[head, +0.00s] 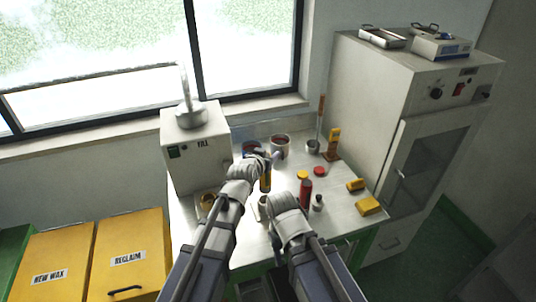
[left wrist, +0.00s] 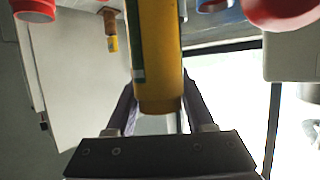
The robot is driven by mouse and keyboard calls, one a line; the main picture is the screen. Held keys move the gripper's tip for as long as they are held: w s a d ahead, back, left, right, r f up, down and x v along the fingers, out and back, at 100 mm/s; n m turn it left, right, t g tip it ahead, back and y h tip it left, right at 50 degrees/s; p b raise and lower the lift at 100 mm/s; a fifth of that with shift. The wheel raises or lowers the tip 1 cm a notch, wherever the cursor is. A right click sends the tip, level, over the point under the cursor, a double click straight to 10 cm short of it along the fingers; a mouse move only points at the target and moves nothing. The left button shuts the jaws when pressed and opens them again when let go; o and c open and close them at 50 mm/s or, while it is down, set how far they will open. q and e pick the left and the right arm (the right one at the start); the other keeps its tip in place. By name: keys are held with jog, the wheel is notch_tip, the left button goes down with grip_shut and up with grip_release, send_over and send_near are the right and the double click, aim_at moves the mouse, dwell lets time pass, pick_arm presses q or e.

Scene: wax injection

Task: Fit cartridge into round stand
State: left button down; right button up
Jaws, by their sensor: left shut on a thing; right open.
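My left gripper (head: 267,159) is shut on a yellow cartridge (head: 266,180). It holds the cartridge roughly upright above the worktable. In the left wrist view the yellow cartridge (left wrist: 157,60) sits between the two fingers, with a dark green-and-white mark on its side. My right gripper (head: 281,201) is lower in the head view, over the front of the table; it is open, and its fingers are hard to make out. A red cartridge (head: 306,193) stands just right of it. I cannot clearly tell which item is the round stand.
On the worktable (head: 285,180) are a pot (head: 280,146), a red disc (head: 319,171), a yellow disc (head: 302,174), yellow blocks (head: 368,205) and a small dark-topped bottle (head: 318,203). A wax machine (head: 196,150) stands left, a cabinet (head: 400,130) right. Yellow bins (head: 128,255) are front left.

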aim_at(263, 181)
pick_arm(q)
jog(key=shift+f+b, duration=1.65)
jog(key=shift+f, duration=0.3)
jog(key=shift+f+b, duration=3.05)
jog(key=shift+c, duration=1)
grip_release()
jog(key=shift+s+a+r+p, duration=0.15)
jog(key=shift+s+r+p, duration=0.05)
jog(key=shift+s+p, duration=0.2)
jog(key=p+v, duration=0.2)
jog(key=v, duration=0.5)
